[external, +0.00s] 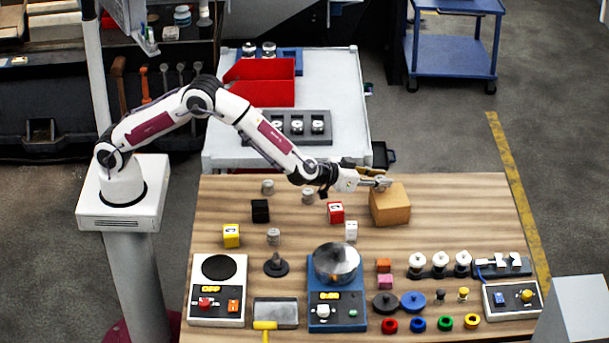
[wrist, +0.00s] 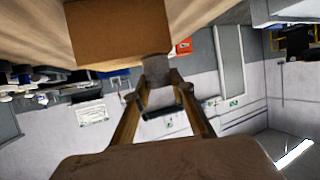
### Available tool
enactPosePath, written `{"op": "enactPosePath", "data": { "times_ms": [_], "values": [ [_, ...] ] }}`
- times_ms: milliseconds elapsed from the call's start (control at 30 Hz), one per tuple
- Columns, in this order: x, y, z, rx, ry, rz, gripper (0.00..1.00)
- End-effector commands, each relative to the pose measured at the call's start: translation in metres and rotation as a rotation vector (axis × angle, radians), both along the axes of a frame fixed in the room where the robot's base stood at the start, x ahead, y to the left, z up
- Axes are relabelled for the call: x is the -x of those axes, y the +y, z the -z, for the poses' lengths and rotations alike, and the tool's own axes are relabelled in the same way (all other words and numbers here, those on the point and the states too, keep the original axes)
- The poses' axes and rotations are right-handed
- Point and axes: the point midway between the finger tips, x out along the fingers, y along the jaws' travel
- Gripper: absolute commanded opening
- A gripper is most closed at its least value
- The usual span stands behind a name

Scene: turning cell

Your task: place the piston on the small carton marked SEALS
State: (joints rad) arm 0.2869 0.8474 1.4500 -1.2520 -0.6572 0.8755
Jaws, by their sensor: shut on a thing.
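My gripper (external: 376,182) is shut on a grey piston, which shows between the fingertips in the wrist view (wrist: 157,68). In the external view the fingers lie roughly level at the top left of the brown carton (external: 391,208), and the piston is hard to tell from them. The carton also shows in the wrist view (wrist: 115,32), beside the piston. I cannot read any SEALS marking on it. I cannot tell whether the piston touches the carton. Other grey pistons stand on the wooden table, one at the back (external: 267,187) and one further forward (external: 273,237).
Small red (external: 335,212), white (external: 351,231), black (external: 260,211) and yellow (external: 231,236) boxes stand on the table. Scales, a steel pot (external: 336,262) and several coloured parts fill the front. The wood right of the carton is clear.

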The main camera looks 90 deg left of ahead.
Motion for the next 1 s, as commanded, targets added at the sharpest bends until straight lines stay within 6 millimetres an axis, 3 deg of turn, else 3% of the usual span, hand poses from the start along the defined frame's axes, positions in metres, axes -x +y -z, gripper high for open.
{"op": "enactPosePath", "data": {
  "times_ms": [67, 100, 167, 667, 1000],
  "values": [
    [0.000, 0.000, 0.002, 0.000, 0.000, 0.000, 0.00],
    [0.000, 0.000, 0.002, -0.001, 0.000, 0.000, 0.26],
    [0.000, 0.000, 0.002, 0.000, 0.000, 0.000, 0.40],
    [0.000, 0.000, -0.001, 0.000, 0.000, 0.000, 0.40],
    [0.022, -0.010, -0.012, -0.001, 0.000, 0.003, 0.40]
  ]
}}
